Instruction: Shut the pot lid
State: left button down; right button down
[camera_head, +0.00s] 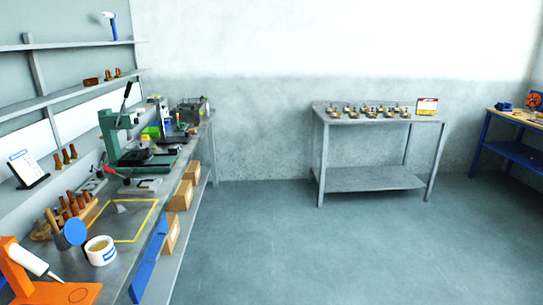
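A small white round pot (101,251) stands on the grey workbench at the lower left. Its top faces up and shows a yellowish inside, so it is uncovered. A blue round disc (75,232), which looks like the pot's lid, stands raised and tilted at the pot's left back edge. It seems to touch the rim, but I cannot tell whether it is hinged there. Neither of my grippers shows in the head view.
An orange stand (22,272) with a white tool is left of the pot. Wooden-handled tools (70,207) stand behind it. A yellow-outlined area (128,228) lies to its right. A green press (125,140) is farther back. The floor (300,250) is clear.

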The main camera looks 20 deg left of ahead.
aim_at(74, 231)
jog(key=i+u, duration=0.2)
jog(key=u, duration=0.25)
jog(key=i+u, duration=0.15)
jog(key=u, duration=0.35)
jog(key=i+l+u, duration=0.15)
jog(key=u, duration=0.3)
jog(key=i+l+u, duration=0.15)
jog(key=u, duration=0.3)
